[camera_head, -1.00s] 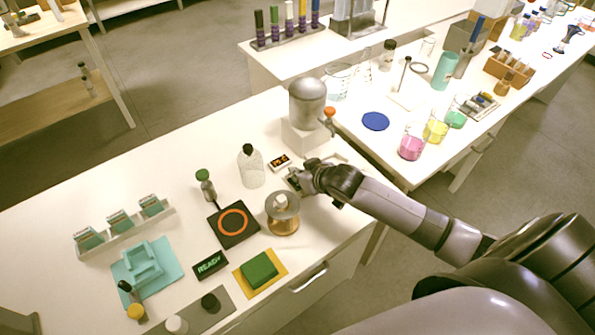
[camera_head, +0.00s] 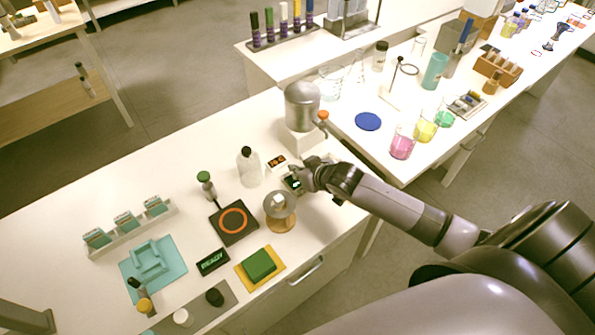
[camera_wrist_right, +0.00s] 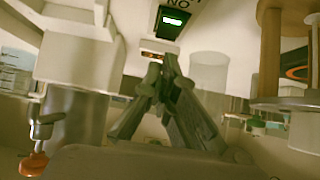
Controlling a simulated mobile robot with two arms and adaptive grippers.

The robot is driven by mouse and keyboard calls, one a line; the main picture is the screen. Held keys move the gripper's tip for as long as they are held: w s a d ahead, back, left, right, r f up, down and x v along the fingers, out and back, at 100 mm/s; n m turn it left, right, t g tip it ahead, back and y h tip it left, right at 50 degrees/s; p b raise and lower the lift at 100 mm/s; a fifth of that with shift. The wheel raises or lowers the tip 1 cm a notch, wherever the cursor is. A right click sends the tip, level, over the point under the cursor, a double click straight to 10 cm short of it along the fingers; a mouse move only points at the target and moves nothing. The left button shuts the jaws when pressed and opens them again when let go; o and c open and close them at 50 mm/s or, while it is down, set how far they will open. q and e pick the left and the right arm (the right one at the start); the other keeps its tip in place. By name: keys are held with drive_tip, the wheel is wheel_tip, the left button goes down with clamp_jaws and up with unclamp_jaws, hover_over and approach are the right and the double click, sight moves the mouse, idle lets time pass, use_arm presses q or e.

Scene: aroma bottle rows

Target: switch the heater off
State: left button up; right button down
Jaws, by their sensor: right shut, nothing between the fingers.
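A black square hotplate with an orange ring (camera_head: 233,221), which looks like the heater, lies on the near white table. The ring shows bright orange. My right gripper (camera_head: 297,180) is shut and empty, behind and right of the hotplate, beside a small dark box with a green-lit display (camera_head: 292,184). In the right wrist view its fingertips (camera_wrist_right: 168,65) are together, below a green display (camera_wrist_right: 173,19). Part of the orange ring (camera_wrist_right: 297,73) shows at the right edge there. I cannot tell whether the fingers touch the box.
A clear bottle (camera_head: 249,167), an orange-digit display (camera_head: 277,163) and a silver-domed device (camera_head: 302,105) stand close by. A black READY sign (camera_head: 212,261) lies in front.

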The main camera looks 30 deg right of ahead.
drive_tip(key=v, duration=0.3)
drive_tip(key=shift+s+a+r+b, duration=0.1)
drive_tip(key=shift+s+r+b, duration=0.1)
drive_tip(key=shift+b, duration=0.15)
use_arm(q)
drive_tip(key=shift+s, duration=0.1)
use_arm(e)
drive_tip(key=v, duration=0.7)
use_arm(q)
drive_tip(key=shift+r, duration=0.1)
use_arm(e)
drive_tip(key=shift+f, duration=0.15)
